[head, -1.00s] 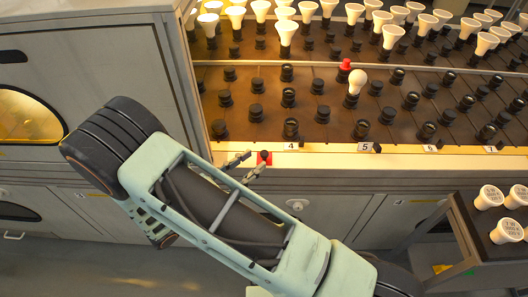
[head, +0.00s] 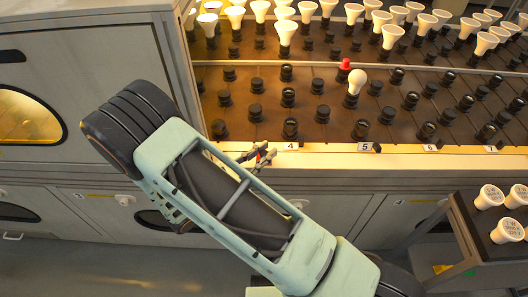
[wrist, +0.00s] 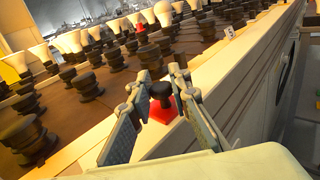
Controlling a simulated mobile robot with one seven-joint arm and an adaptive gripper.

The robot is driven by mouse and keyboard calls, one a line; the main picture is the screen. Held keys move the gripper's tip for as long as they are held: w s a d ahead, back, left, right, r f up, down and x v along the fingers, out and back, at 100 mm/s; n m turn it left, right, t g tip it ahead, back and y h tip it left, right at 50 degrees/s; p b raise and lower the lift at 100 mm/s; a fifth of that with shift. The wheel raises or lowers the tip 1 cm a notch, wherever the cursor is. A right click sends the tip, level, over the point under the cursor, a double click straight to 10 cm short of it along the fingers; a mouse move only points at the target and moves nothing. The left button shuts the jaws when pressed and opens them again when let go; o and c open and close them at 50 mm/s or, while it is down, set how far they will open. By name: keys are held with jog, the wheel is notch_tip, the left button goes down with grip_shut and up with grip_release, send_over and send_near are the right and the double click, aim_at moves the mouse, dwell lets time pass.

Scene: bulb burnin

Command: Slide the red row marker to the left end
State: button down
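The red row marker (wrist: 165,110) is a small red block with a black knob on top. It sits on the pale front ledge of the rack, left of the "4" label. In the head view only a bit of the marker (head: 263,154) shows between the fingers. My gripper (wrist: 160,78) is open, with one finger on each side of the marker's knob; the gap around the knob is narrow, and I see no clear contact.
The rack (head: 240,135) holds several black sockets. A white bulb (head: 354,82) and a red-topped piece (head: 345,65) stand among them. Lit bulbs fill the back rows. Labels (head: 365,147) line the ledge. A cart with bulbs (head: 490,196) stands at the right.

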aim_at(246, 160)
jog(key=shift+a, duration=0.1)
jog(key=a, duration=0.5)
jog(key=shift+w+b, duration=0.1)
jog(key=shift+b, duration=0.25)
jog(key=c, duration=1.8)
grip_release()
jog(key=shift+a, duration=0.1)
jog(key=shift+c, duration=0.2)
jog(key=v, duration=1.2)
